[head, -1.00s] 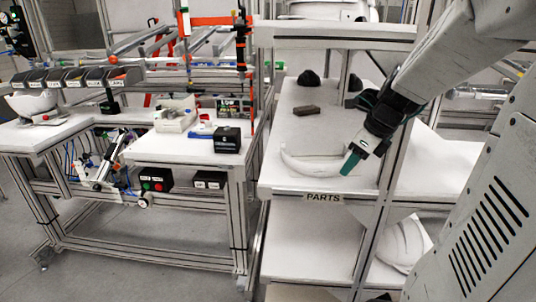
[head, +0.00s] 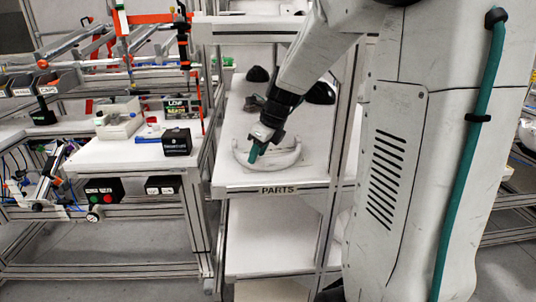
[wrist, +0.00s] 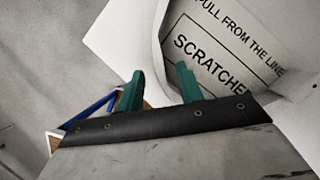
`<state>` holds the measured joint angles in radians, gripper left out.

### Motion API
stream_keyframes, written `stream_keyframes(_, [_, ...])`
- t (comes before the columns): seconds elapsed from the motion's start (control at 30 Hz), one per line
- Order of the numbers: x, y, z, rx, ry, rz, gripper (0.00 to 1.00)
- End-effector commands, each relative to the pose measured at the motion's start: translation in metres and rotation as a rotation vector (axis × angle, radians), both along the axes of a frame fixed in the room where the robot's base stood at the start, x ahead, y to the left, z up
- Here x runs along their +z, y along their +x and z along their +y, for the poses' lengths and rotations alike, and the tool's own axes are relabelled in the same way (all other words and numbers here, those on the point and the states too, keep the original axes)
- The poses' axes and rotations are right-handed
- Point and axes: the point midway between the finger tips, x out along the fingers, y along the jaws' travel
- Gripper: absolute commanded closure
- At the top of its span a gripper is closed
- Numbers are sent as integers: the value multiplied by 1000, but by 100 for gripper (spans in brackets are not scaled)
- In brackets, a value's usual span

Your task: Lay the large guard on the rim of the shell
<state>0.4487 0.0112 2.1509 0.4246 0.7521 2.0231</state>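The large guard, a white curved band (head: 283,161), lies on the upper shelf labelled PARTS, with its curve toward the front edge. My gripper (head: 257,152), with teal fingers, is over the left-middle part of the guard in the head view; whether it touches cannot be told. In the wrist view my gripper (wrist: 158,88) has its two fingers apart, with no clear grip on anything. A white curved edge passes between and beyond the fingers there; I cannot tell surely whether it is the guard. No whole shell shows clearly now.
Dark rounded parts (head: 258,74) sit at the back of the parts shelf (head: 228,177). A shelf upright (head: 335,130) stands to the right of the guard. A workbench (head: 120,155) with a black box (head: 177,142) is on the left. A printed sign (wrist: 222,50) shows in the wrist view.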

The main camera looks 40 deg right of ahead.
Motion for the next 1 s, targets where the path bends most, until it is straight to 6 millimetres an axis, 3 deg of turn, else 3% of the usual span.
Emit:
stream_keyframes(0.1, [-13, 5, 2, 0, 0, 2, 63])
stream_keyframes(0.37, [-16, 6, 2, 0, -2, -1, 63])
stream_keyframes(0.4, [-16, 6, 2, 0, -2, -1, 66])
stream_keyframes(0.53, [-16, 6, 2, 0, -2, -1, 100])
stream_keyframes(1.0, [-11, 6, 2, 0, -2, -3, 100])
